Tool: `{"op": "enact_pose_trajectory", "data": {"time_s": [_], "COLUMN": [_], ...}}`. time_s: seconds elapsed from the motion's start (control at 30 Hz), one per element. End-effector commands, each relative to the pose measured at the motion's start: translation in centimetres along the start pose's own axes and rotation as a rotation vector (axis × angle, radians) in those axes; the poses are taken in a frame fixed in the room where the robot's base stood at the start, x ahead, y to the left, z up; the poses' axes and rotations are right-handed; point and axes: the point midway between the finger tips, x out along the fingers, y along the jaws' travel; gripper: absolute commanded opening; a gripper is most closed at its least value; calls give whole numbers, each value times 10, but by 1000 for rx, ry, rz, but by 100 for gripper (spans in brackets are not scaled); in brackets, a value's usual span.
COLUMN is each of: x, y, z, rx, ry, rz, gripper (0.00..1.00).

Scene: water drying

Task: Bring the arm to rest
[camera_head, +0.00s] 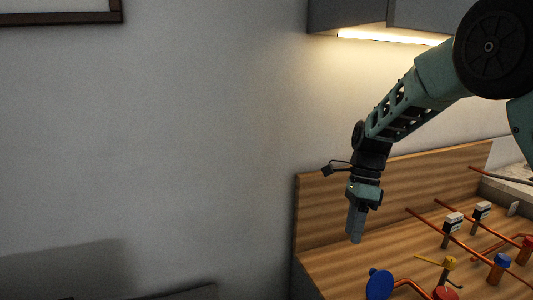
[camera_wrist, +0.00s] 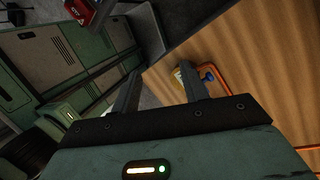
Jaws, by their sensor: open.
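My gripper (camera_head: 356,225) hangs from my teal arm in the head view, pointing down over the left part of a wooden board or counter. In the wrist view my gripper (camera_wrist: 160,88) has its two dark fingers apart, with nothing between them. The fingers look clear of every surface. The height of the fingertips above the wood is hard to tell.
A lit cabinet (camera_head: 415,18) hangs above. A red object (camera_wrist: 80,10) shows in the wrist view.

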Motion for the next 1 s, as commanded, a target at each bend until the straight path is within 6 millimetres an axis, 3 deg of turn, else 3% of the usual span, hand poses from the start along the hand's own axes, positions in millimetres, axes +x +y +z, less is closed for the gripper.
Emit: {"op": "enact_pose_trajectory", "data": {"time_s": [0.1, 0.3, 0.47, 0.6, 0.8, 1.0], "x": [5, 21, 40, 59, 80, 85], "y": [48, 131, 197, 246, 285, 294], "z": [24, 48, 49, 39, 19, 12], "rx": [-347, -961, -1463, -1875, -2268, -2384], "ry": [1, 51, 139, 246, 380, 424], "rz": [-26, -70, -96, -98, -70, -53], "gripper": [44, 44, 44, 44, 44, 44]}}
